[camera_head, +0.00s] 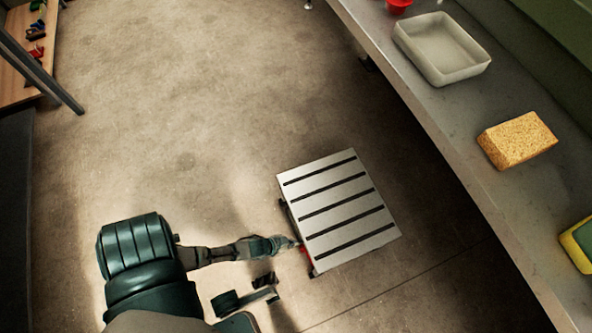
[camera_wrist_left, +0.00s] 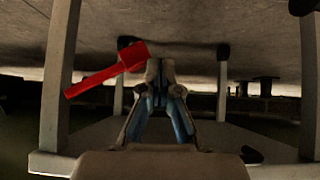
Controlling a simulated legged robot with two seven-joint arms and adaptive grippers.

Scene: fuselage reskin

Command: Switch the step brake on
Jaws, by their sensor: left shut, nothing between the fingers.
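The step (camera_head: 338,208) stands on the floor, a grey-white slatted top with dark strips. A small red part, the brake lever (camera_head: 305,254), shows at its near left edge in the head view. In the left wrist view the red lever (camera_wrist_left: 107,69) slants up to the right, its wide end beside the fingertips. My left gripper (camera_head: 292,243) is at the step's left side, fingers together with nothing held; it also shows in the wrist view (camera_wrist_left: 160,72). I cannot tell if the fingertips touch the lever. My right gripper is not in view.
A grey bench (camera_head: 456,127) runs along the right with a white tray (camera_head: 441,48), a sponge (camera_head: 517,139) and a yellow-green sponge (camera_head: 580,243). A wooden shelf (camera_head: 20,78) with small coloured items stands at upper left. Open floor lies left of the step.

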